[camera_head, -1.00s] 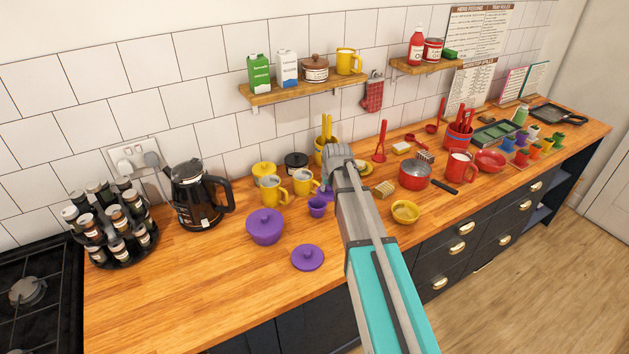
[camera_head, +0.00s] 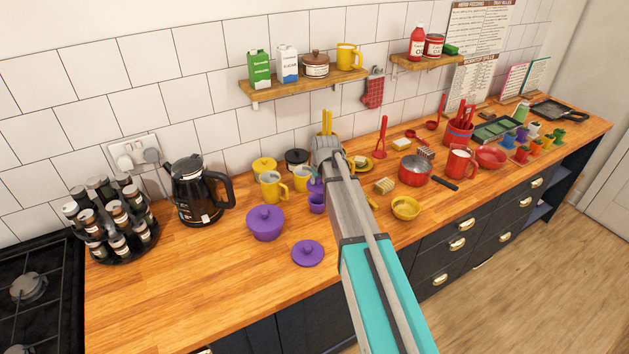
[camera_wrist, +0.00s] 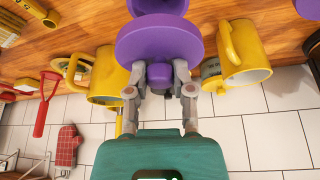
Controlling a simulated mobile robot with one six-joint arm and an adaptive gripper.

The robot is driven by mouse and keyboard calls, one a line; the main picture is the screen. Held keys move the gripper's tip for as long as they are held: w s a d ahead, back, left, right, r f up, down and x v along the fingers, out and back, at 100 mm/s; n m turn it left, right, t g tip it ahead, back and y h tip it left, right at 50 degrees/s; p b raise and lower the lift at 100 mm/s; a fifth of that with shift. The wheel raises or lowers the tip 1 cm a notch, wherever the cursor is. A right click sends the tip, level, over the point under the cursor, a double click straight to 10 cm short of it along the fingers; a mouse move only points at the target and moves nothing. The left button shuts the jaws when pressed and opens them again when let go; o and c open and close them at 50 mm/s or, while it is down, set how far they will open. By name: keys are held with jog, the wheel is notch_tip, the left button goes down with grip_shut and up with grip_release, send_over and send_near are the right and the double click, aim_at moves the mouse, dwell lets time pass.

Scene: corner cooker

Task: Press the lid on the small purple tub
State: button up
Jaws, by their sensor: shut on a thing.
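The small purple tub (camera_head: 317,204) stands upright on the wooden counter, beside the yellow mugs. My gripper (camera_wrist: 160,76) is shut on the knob of a purple lid (camera_wrist: 160,40). In the wrist view the lid's disc overlaps the tub (camera_wrist: 157,6), which shows only in part at the top edge. In the head view the held lid (camera_head: 315,186) is at or just above the tub's rim; I cannot tell whether they touch. My arm hides part of the area to the right.
Two yellow mugs (camera_head: 271,187) (camera_head: 302,179) stand close to the left. A larger lidded purple pot (camera_head: 265,224) and a loose purple lid (camera_head: 308,253) are nearer the front. A yellow bowl (camera_head: 405,208) lies right of my arm. The front left counter is clear.

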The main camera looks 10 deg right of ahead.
jog(key=shift+f+b, duration=2.7)
jog(key=shift+f, duration=0.15)
jog(key=shift+w, duration=0.2)
jog(key=shift+f, duration=0.15)
dwell(0.7)
dwell(0.3)
jog(key=o, duration=0.9)
jog(key=shift+o, duration=0.2)
jog(key=o, duration=0.4)
jog(key=shift+w, duration=0.1)
